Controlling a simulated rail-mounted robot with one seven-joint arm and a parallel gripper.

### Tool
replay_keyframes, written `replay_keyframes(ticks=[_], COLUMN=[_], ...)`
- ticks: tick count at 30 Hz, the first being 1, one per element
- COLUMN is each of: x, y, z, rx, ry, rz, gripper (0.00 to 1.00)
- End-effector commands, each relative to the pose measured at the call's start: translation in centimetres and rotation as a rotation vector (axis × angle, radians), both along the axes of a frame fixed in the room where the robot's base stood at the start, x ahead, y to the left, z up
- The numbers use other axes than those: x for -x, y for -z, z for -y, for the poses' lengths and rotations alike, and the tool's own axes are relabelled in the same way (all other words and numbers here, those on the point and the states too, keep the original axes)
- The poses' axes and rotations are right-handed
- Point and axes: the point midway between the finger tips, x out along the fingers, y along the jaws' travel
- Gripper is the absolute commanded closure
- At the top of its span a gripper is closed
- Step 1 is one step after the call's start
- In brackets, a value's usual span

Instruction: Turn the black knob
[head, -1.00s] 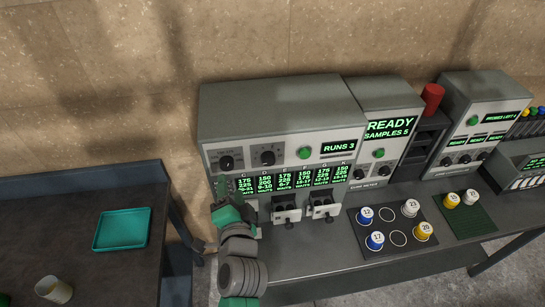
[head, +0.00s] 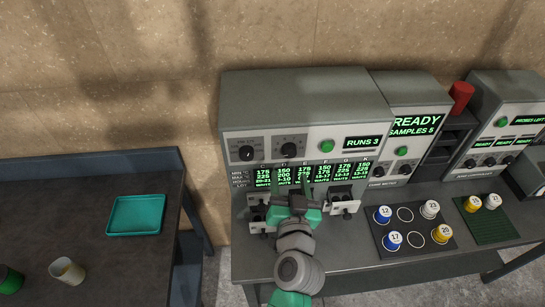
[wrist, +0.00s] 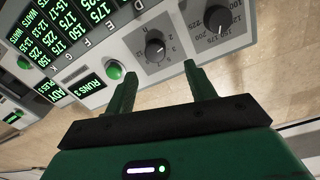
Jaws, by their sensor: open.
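Two black knobs sit on the light panel of the grey press: a left knob (head: 247,153) and a right knob (head: 289,149). In the wrist view, the right knob (wrist: 155,47) shows near the green button, and the left knob (wrist: 217,18) lies farther from it, both with printed dials. My green gripper (head: 305,190) is below the panel in front of the press, lower than the knobs. In the wrist view its two fingers (wrist: 162,70) are apart with nothing between them, pointing toward the panel near the right knob, without clear contact.
A green button (head: 326,146) and a RUNS 3 display (head: 363,142) are right of the knobs. Small open drawers (head: 343,205) jut out below the displays, beside my gripper. A black sample mat (head: 383,239) with capped cups lies to the right. A teal tray (head: 136,231) is on the left table.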

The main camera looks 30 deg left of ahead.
Motion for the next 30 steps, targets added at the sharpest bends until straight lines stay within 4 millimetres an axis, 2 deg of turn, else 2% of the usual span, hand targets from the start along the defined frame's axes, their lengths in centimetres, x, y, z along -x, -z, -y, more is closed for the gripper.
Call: replay_keyframes(ticks=[3,7,19,23,30], x=[-0.4,-0.7,-6.5,-7.2,-7.2], y=[0.0,-0.1,-0.1,0.0,0.0], z=[1.1,1.0,-2.3,-2.8,-2.8], rx=[0.054,0.058,0.056,0.057,0.057], ry=[0.016,0.016,0.015,0.016,0.016], rz=[0.039,0.042,0.041,0.040,0.041], gripper=[0.45,0.45,0.45,0.45,0.45])
